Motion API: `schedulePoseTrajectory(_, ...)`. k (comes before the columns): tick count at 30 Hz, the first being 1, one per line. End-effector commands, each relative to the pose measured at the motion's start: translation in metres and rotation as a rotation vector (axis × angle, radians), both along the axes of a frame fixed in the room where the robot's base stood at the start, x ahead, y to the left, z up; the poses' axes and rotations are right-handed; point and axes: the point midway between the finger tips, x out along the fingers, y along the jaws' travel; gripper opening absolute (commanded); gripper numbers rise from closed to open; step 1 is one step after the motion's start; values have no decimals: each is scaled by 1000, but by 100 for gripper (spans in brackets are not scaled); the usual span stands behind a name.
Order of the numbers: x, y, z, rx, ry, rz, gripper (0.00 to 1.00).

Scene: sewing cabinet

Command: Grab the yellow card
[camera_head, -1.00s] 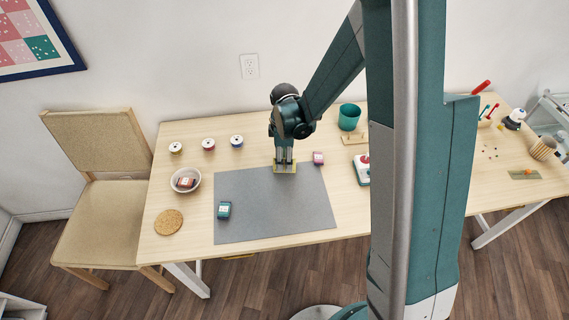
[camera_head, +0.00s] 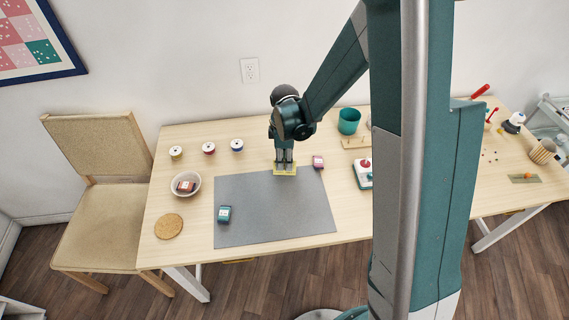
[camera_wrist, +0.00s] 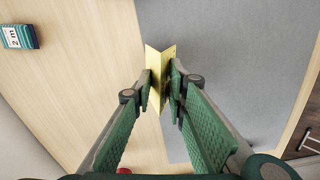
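The yellow card (camera_head: 285,170) stands at the back edge of the grey mat (camera_head: 275,215), where the mat meets the bare wood. In the wrist view the yellow card (camera_wrist: 160,62) looks folded, with two faces meeting at a crease. My gripper (camera_head: 284,160) points down at it from above. In the wrist view the fingertips of my gripper (camera_wrist: 161,86) lie close on both sides of the card, with only a narrow strip of yellow between them. They appear shut on it. The fingers hide part of the card. I cannot tell whether it is off the table.
A white bowl (camera_head: 172,190), a cork coaster (camera_head: 168,226) and thread spools (camera_head: 208,148) are left. A teal cup (camera_head: 348,121) stands behind right.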

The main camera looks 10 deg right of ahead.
Motion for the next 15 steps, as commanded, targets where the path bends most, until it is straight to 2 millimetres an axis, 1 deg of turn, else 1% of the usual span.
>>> schedulePoseTrajectory(15,0,0,66,0,0,0,11)
